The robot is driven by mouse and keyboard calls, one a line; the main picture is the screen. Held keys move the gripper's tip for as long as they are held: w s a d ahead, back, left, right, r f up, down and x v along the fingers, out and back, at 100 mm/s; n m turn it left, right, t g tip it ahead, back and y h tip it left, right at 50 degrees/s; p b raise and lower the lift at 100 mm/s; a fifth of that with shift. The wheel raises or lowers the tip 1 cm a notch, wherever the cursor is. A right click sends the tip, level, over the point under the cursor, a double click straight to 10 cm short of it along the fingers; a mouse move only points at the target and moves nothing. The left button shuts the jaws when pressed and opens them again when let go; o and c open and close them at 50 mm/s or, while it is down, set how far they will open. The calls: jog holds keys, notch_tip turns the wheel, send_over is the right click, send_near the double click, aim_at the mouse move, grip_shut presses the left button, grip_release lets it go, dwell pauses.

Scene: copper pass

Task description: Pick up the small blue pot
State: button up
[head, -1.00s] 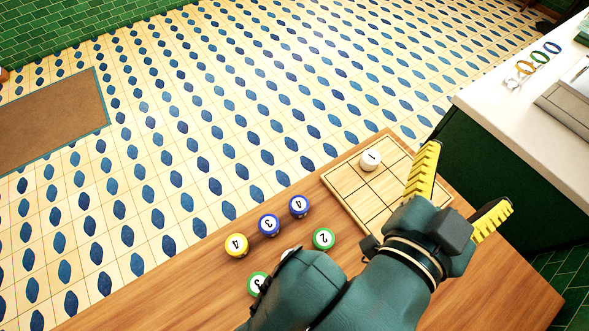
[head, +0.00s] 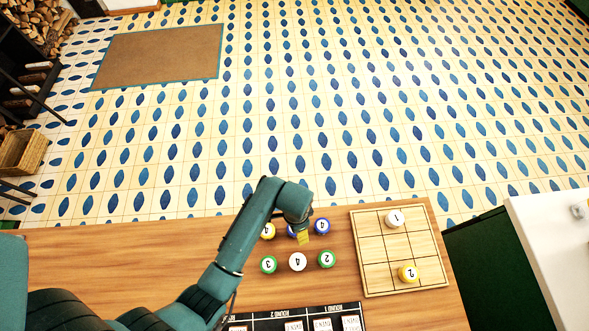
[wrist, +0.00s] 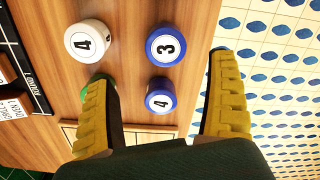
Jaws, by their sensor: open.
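Two blue pots with white number tops stand on the wooden table. The blue pot marked 4 (head: 322,226) is in plain sight just right of my gripper (head: 302,238); the one marked 3 (head: 291,231) is mostly hidden behind the gripper. In the wrist view, the blue 4 pot (wrist: 161,96) shows between my two yellow fingers, and the blue 3 pot (wrist: 165,46) stands farther up, past the fingertips. My gripper is open and empty, pointing down at the pots. I cannot tell its exact height.
A yellow 4 pot (head: 267,231), a green 3 (head: 268,264), a white 4 (head: 297,262) and a green 2 (head: 326,259) stand close by. A grid board (head: 375,250) to the right holds a white 1 (head: 395,218) and a yellow 2 (head: 408,273). A black card lies in front.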

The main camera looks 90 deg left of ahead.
notch_tip(320, 180, down, 3)
jog(key=shift+r, duration=0.2)
jog(key=f, duration=0.5)
jog(key=shift+s+a+f, duration=0.15)
jog(key=shift+s+a, duration=0.05)
jog(key=shift+a, duration=0.15)
jog(key=c, duration=1.4)
